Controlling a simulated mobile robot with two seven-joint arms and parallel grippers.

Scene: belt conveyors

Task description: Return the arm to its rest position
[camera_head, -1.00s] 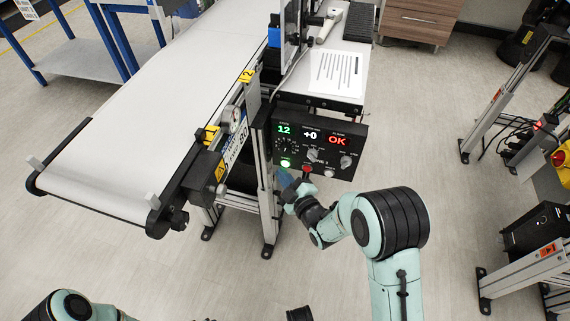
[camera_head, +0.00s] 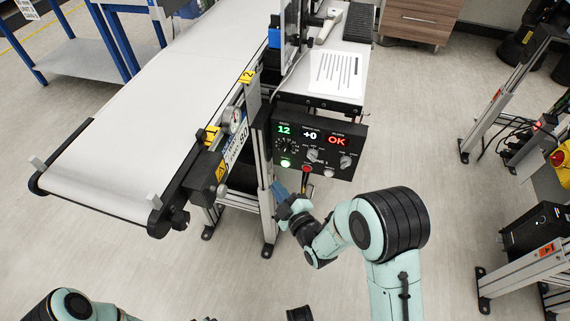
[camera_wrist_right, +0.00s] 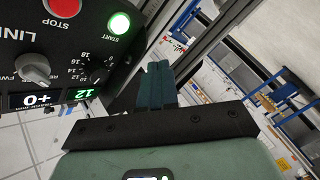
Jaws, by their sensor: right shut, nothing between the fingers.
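My right gripper (camera_head: 279,191) is just below the lower left of the black control panel (camera_head: 265,128), apart from it and empty. In the right wrist view its blue fingers (camera_wrist_right: 157,85) are shut together, beside the panel. The panel (camera_wrist_right: 90,20) there shows a lit green START button (camera_wrist_right: 119,23), a red STOP button (camera_wrist_right: 63,5) and a grey knob (camera_wrist_right: 33,68). In the head view the displays read 12, +0 and OK. My left arm shows only as a link at the bottom left; its gripper is out of view.
A belt conveyor (camera_head: 130,130) runs along the left, its bare belt ending in a roller. A small table with a paper sheet (camera_head: 336,72) stands behind the panel. Metal frames (camera_head: 505,100) stand at the right. The floor (camera_head: 455,215) right of my right arm is clear.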

